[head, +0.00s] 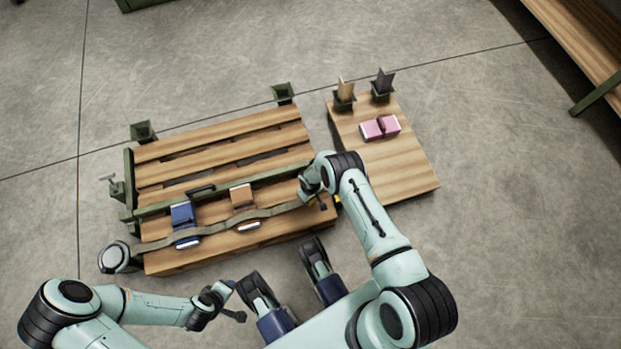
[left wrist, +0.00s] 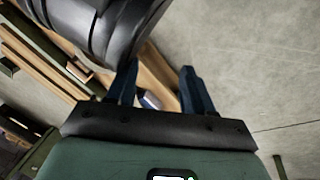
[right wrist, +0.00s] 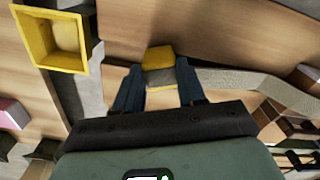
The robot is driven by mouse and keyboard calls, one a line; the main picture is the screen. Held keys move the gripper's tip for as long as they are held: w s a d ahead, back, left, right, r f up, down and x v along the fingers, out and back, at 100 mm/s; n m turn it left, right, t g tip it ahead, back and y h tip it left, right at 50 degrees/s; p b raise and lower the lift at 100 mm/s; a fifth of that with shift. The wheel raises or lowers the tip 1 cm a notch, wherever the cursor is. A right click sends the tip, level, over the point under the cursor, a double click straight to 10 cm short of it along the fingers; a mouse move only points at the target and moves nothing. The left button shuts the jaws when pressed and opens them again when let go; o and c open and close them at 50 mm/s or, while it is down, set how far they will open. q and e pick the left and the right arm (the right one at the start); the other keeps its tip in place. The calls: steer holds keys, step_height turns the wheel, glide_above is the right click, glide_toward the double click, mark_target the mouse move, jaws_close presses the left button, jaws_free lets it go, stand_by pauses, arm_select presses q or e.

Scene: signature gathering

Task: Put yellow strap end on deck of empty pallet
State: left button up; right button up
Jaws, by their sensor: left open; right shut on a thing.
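A grey strap (head: 205,230) runs across the front of the slatted wooden pallet (head: 215,150), over a blue item (head: 184,222) and a brown item (head: 243,200). Its yellow end (right wrist: 158,58) is between the fingertips of my right gripper (right wrist: 160,80), which is shut on it. In the head view my right gripper (head: 316,198) is at the pallet's right front corner and hides most of the yellow end. My left gripper (head: 232,302) is open and empty in front of the pallet; its fingers (left wrist: 158,85) are apart in the left wrist view.
A smaller wooden board (head: 405,175) stands to the right with a pink item (head: 380,127) and two dark holders at its back. A yellow square cup (right wrist: 55,40) is near my right gripper. A green bar (head: 225,190) crosses the pallet. The rear slats are bare.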

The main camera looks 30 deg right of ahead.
steer(key=shift+f, duration=0.15)
steer(key=o, duration=1.1)
